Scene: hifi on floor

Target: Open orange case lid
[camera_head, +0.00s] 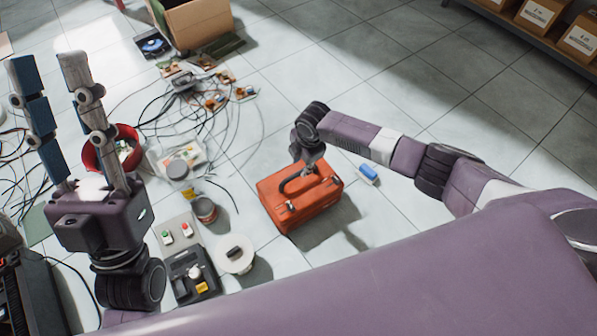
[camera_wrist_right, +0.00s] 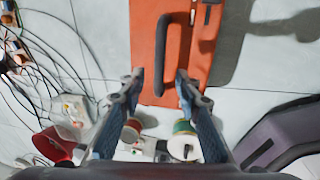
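The orange case (camera_head: 318,208) lies on the tiled floor in the middle of the head view, with its lid down. Its dark handle (camera_head: 297,183) lies on top, and the handle also shows in the right wrist view (camera_wrist_right: 174,55). Whether the fingertips touch the case I cannot tell. In the head view the right wrist partly hides these fingers. My left gripper (camera_head: 48,65) is open and empty at the left, fingers pointing up, away from the case.
A blue item (camera_head: 368,174) lies right of the case. A cardboard box (camera_head: 200,22) stands behind. Floor to the right is clear up to a shelf.

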